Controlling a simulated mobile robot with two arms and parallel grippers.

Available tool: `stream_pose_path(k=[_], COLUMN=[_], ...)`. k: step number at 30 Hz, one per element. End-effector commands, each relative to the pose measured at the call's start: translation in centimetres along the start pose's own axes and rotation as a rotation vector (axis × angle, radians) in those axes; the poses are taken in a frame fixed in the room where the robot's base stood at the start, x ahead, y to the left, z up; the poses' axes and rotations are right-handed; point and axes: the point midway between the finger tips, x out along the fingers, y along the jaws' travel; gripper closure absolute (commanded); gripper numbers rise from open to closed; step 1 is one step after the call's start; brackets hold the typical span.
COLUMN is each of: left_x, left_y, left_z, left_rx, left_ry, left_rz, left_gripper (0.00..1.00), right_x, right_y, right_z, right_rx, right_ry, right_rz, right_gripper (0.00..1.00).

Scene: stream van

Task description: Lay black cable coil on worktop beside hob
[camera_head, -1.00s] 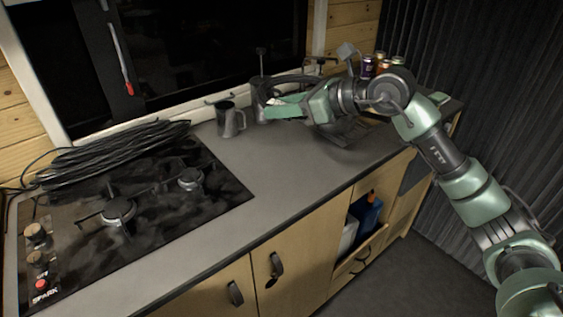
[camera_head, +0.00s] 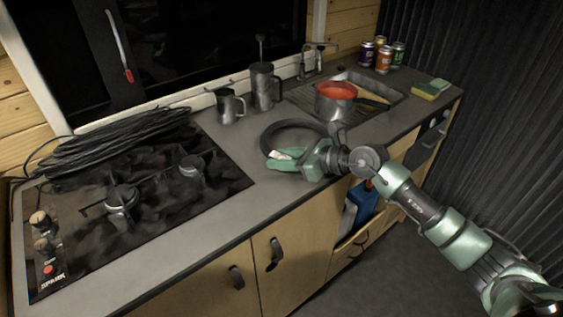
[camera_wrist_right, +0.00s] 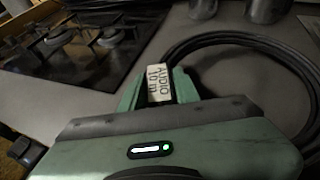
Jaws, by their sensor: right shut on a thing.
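The black cable coil (camera_head: 290,124) is a round loop with a white tag reading "AUDIO 10 m" (camera_wrist_right: 159,83). My right gripper (camera_head: 283,160) is shut on the coil at its tagged near-left side. The coil is over the grey worktop (camera_head: 232,160), right of the black hob (camera_head: 150,200); I cannot tell whether it touches the surface. In the right wrist view the coil (camera_wrist_right: 235,42) spreads to the right from the fingers, and the hob (camera_wrist_right: 75,45) is at upper left. My left gripper is not in view.
A larger black cable bundle (camera_head: 110,142) lies across the hob's back. A metal mug (camera_head: 228,107) and a French press (camera_head: 263,88) stand behind the coil. A red-filled pot (camera_head: 337,103) is by the sink; cans (camera_head: 383,58) and a sponge (camera_head: 431,89) are further right.

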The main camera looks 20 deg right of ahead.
Motion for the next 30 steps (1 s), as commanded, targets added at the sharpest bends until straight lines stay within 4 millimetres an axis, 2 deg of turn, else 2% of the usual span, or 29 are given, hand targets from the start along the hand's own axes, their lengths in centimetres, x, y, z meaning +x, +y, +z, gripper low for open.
stream_pose_path(k=[4, 11, 12, 14, 25, 30], left_x=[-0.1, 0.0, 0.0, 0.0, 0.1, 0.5], left_y=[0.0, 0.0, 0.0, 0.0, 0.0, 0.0], left_z=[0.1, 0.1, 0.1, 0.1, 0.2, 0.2], left_rx=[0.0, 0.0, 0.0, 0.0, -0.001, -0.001], left_ry=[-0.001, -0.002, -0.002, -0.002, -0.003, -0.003], left_rz=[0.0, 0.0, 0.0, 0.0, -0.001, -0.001], left_gripper=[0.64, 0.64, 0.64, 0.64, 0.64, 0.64], right_x=[0.5, 0.6, 0.6, 0.6, 0.3, -1.9], right_y=[0.0, 0.0, 0.1, 0.1, 0.0, -0.1], right_z=[-1.1, -1.2, -1.5, -1.5, -1.5, -1.7], right_rx=[-0.003, -0.004, 0.0, -0.001, -0.001, -0.004], right_ry=[-0.005, -0.005, 0.0, 0.0, 0.0, 0.002], right_rz=[-0.003, -0.002, 0.0, 0.0, -0.001, -0.003], right_gripper=[1.0, 1.0, 0.6, 0.46, 0.46, 0.46])
